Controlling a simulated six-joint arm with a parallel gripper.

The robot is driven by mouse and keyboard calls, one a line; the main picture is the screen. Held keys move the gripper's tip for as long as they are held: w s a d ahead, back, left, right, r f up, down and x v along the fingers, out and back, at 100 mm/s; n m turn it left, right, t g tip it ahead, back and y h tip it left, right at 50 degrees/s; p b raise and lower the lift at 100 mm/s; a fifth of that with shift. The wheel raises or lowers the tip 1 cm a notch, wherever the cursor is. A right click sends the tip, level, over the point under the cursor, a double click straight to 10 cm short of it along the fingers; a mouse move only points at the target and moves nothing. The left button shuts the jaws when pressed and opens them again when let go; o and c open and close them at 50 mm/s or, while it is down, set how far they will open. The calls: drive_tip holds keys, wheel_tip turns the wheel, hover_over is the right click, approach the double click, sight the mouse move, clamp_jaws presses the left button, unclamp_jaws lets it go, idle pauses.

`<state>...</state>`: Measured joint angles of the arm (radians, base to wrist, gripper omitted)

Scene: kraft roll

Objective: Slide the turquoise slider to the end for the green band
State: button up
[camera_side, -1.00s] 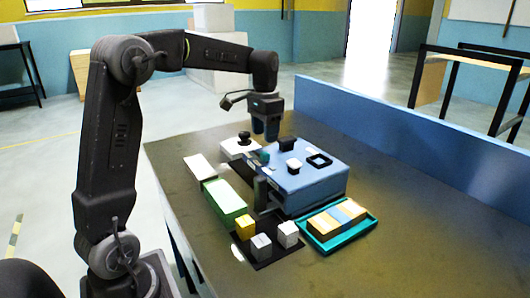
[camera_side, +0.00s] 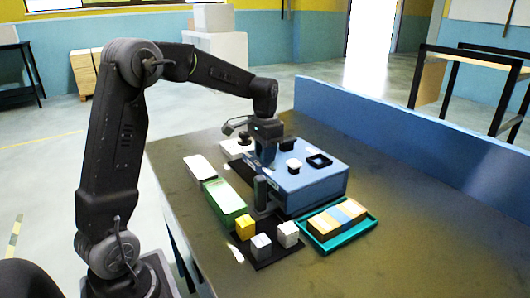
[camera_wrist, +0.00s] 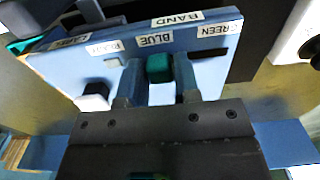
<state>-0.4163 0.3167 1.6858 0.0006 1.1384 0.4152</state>
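The turquoise slider (camera_wrist: 159,68) is a small block on the blue box (camera_side: 313,187). In the wrist view it sits by the BLUE label (camera_wrist: 154,39), with a dark slot (camera_wrist: 208,53) running right toward the GREEN label (camera_wrist: 212,30). A BAND label (camera_wrist: 177,18) lies above. My gripper (camera_wrist: 159,82) is low over the box, one finger on each side of the slider. The fingers look slightly apart from it; contact is unclear. In the side view my gripper (camera_side: 267,155) hides the slider.
A black-topped white knob (camera_wrist: 94,94) stands left of my fingers. A white block with a black knob (camera_side: 239,147) lies beyond the box. A green block (camera_side: 224,201), small cubes (camera_side: 261,245) and a teal tray (camera_side: 329,246) stand nearby. The right table is clear.

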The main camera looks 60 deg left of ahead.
clamp_jaws()
drive_tip(key=a, duration=0.6)
drive_tip(key=shift+o, duration=2.2)
unclamp_jaws()
wheel_tip(320, 180, up, 14)
